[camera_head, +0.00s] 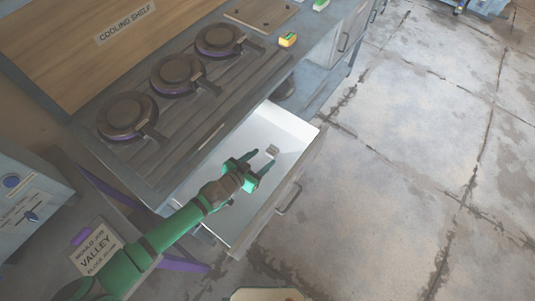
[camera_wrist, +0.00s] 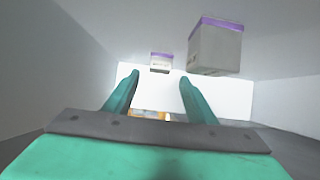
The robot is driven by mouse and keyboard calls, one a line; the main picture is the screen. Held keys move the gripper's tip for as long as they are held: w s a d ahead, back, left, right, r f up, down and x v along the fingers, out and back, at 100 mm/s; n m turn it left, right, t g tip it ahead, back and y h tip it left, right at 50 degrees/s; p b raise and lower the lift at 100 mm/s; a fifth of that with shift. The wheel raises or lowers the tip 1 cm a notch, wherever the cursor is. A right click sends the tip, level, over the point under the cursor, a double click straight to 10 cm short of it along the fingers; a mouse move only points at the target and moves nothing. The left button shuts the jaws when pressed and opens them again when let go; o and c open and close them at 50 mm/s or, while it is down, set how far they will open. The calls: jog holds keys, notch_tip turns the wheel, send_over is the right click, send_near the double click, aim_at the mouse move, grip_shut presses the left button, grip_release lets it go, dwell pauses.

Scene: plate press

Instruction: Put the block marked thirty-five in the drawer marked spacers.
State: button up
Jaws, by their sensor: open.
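The pulled-out drawer (camera_head: 300,135) has a white inside, and no spacers label is readable on it. My gripper (camera_head: 264,157) is over the drawer, fingers apart, with nothing between the tips. A small pale block (camera_head: 272,151) lies in the drawer just beyond the tips. In the wrist view, a small grey block with a purple top edge (camera_wrist: 161,62) is ahead of the fingers (camera_wrist: 159,76). A larger-looking grey block with a purple top (camera_wrist: 215,48) is to its right. Their markings are too small to read, so I cannot tell which is thirty-five.
The bench above the drawer carries three round dark presses (camera_head: 177,80) and a small yellow block (camera_head: 288,40) near its edge. A sign reading cooling shelf (camera_head: 125,23) is behind. A mould-job card (camera_head: 97,248) lies at lower left. The floor (camera_head: 420,150) at right is clear.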

jog(key=v, duration=0.6)
jog(key=shift+d, duration=0.1)
dwell(0.4)
